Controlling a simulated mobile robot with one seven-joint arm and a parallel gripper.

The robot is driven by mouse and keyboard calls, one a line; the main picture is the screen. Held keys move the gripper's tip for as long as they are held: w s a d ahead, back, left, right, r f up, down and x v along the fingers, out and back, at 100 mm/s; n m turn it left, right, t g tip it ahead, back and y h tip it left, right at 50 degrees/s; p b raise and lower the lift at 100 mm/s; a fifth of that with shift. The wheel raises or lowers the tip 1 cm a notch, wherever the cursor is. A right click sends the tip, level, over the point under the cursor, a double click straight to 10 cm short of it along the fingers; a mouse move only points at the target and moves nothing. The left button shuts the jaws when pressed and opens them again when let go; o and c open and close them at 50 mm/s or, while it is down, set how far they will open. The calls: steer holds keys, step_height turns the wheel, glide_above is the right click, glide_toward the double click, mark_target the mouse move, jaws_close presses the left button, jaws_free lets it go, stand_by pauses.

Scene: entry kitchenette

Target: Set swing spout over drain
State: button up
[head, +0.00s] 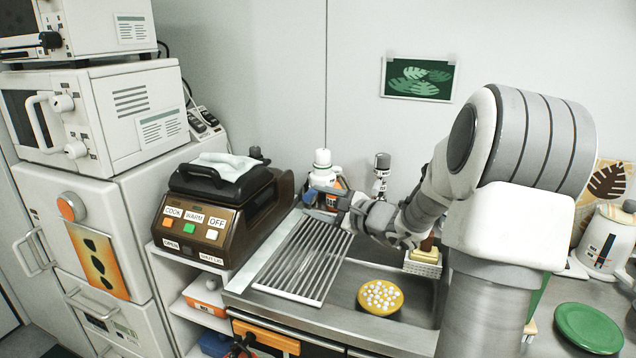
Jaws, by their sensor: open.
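The sink basin (345,312) is set in the steel counter, with a slatted drying rack (305,262) over its left part. A round yellow piece with white dots (381,297) lies in the basin; I cannot tell whether it covers the drain. My gripper (314,204) is open, above the rack's far end, pointing left. It is close in front of a white-topped fixture or bottle (322,168) at the back wall. I cannot clearly make out the swing spout; my gripper and arm hide part of the sink's back edge.
A brown and black cooker (205,215) with a cloth on its lid stands left of the rack. A yellow sponge in a white holder (424,258) is at the basin's back right. A green plate (588,328) and a white kettle (606,240) are at right.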

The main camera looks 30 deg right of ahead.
steer(key=d+f+m+t+h+b, duration=0.1)
steer(key=d+m+h, duration=0.25)
steer(key=d, duration=0.35)
steer(key=d+f+m+t+h, duration=0.2)
steer(key=d+m, duration=0.2)
steer(key=d, duration=0.3)
steer(key=w, duration=1.6)
steer(key=shift+w+d+n+b, duration=0.2)
steer(key=shift+d+n+b, duration=0.1)
steer(key=shift+n+b, duration=0.05)
steer(key=shift+r, duration=0.1)
jaws_close()
